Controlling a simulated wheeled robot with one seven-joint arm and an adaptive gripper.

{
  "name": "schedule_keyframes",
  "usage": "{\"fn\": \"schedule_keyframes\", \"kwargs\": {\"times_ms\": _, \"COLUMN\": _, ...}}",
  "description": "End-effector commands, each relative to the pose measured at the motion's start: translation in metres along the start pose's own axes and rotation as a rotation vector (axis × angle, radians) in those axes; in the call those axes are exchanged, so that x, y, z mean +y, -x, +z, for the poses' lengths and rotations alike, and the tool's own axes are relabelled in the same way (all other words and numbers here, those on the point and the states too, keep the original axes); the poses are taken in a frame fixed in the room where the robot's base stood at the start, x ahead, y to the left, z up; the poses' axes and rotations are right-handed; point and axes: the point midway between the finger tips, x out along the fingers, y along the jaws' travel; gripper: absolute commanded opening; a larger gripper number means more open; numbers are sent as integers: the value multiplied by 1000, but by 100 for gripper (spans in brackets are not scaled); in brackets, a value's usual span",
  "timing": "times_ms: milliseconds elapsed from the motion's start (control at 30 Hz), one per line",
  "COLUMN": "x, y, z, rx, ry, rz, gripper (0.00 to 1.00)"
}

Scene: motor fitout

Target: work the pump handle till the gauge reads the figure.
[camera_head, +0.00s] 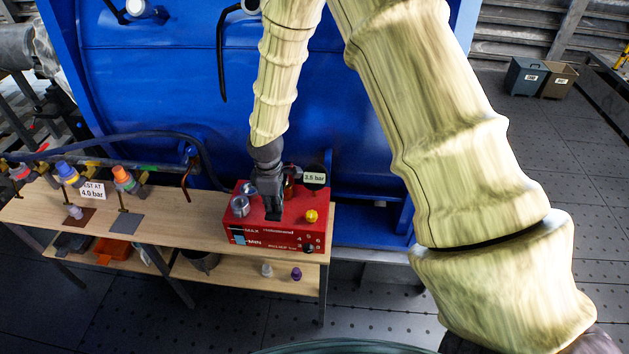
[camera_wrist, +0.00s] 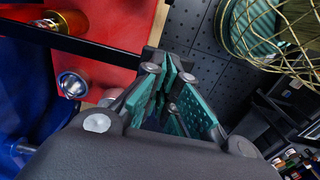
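The red pump box (camera_head: 275,238) stands at the right end of the wooden bench in the head view. Its top also shows in the wrist view (camera_wrist: 110,50). My gripper (camera_head: 272,208) is low over the box top, pointing down. A black bar (camera_wrist: 70,42), probably the pump handle, runs over the red top toward my teal-padded fingers (camera_wrist: 172,82). I cannot tell whether they grip it. The gauge is dark and mostly hidden beside my gripper; a tag there (camera_head: 314,177) reads 3.5 bar. A card (camera_head: 92,190) on the bench reads 4.0 bar.
A large blue housing (camera_head: 330,130) stands close behind the bench (camera_head: 190,222). A yellow knob (camera_head: 312,215) and metal cylinders (camera_head: 240,206) sit on the box. Colour-banded fittings (camera_head: 125,180) and a hose (camera_head: 120,135) line the bench back. Open floor lies in front.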

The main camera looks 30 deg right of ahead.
Motion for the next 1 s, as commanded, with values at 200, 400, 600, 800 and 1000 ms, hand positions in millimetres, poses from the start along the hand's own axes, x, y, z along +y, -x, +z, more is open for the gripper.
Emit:
{"fn": "schedule_keyframes", "kwargs": {"times_ms": 200, "x": 3, "y": -21, "z": 0, "rx": 0, "ry": 0, "rz": 1, "gripper": 0}}
{"fn": "schedule_keyframes", "kwargs": {"times_ms": 400, "x": 5, "y": -38, "z": 0, "rx": 0, "ry": 0, "rz": 1, "gripper": 0}}
{"fn": "schedule_keyframes", "kwargs": {"times_ms": 600, "x": 6, "y": -40, "z": 0, "rx": 0, "ry": 0, "rz": 2, "gripper": 0}}
{"fn": "schedule_keyframes", "kwargs": {"times_ms": 800, "x": 4, "y": -24, "z": 0, "rx": 1, "ry": 0, "rz": 2, "gripper": 0}}
{"fn": "schedule_keyframes", "kwargs": {"times_ms": 1000, "x": 1, "y": -3, "z": 0, "rx": 0, "ry": 0, "rz": 1, "gripper": 0}}
